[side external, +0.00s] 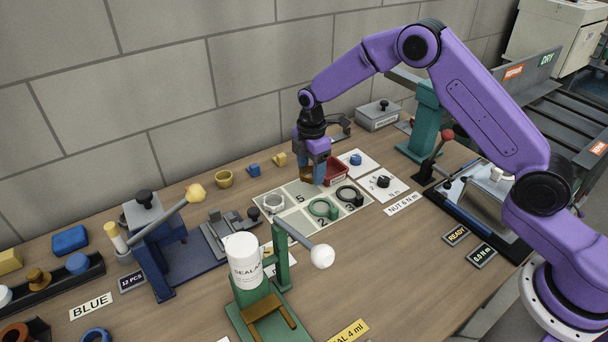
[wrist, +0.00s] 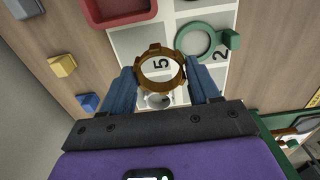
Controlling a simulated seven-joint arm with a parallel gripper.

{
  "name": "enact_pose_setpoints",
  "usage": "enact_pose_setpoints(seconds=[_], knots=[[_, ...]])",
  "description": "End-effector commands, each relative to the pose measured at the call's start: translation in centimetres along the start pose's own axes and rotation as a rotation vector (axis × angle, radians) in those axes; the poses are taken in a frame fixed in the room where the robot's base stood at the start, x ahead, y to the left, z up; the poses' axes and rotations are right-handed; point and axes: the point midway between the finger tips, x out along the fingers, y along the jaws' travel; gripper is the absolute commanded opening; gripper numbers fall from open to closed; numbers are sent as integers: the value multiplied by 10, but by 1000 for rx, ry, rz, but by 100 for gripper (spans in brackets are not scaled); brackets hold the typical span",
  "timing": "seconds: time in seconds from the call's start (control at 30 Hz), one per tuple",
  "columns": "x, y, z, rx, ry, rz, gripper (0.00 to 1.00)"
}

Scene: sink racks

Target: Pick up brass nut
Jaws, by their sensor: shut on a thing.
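The brass nut (wrist: 162,84) is a notched, gold-brown ring held between the two blue fingers of my gripper (wrist: 163,76) in the wrist view. The number 5 on the card shows through its hole. In the side view my gripper (side external: 313,170) points down with the nut (side external: 306,174) low between its fingers, above the back part of the numbered white card (side external: 292,188). The fingers partly hide the nut there. I cannot tell exactly how high it is above the card.
A green ring clamp (wrist: 215,39), a grey ring (side external: 273,203) and a black ring (side external: 350,194) lie on the card. A red tray (side external: 337,172) is close beside my gripper. Small yellow (side external: 280,159) and blue (side external: 253,169) pieces lie behind. A green press (side external: 265,305) stands in front.

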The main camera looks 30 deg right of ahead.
Motion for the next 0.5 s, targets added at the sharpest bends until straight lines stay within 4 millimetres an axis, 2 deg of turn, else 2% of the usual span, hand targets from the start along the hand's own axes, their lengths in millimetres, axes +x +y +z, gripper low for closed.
enact_pose_setpoints(seconds=[0.13,0.5], knots=[[-29,-22,5,1,1,4,28],[-56,-83,17,0,1,3,28]])
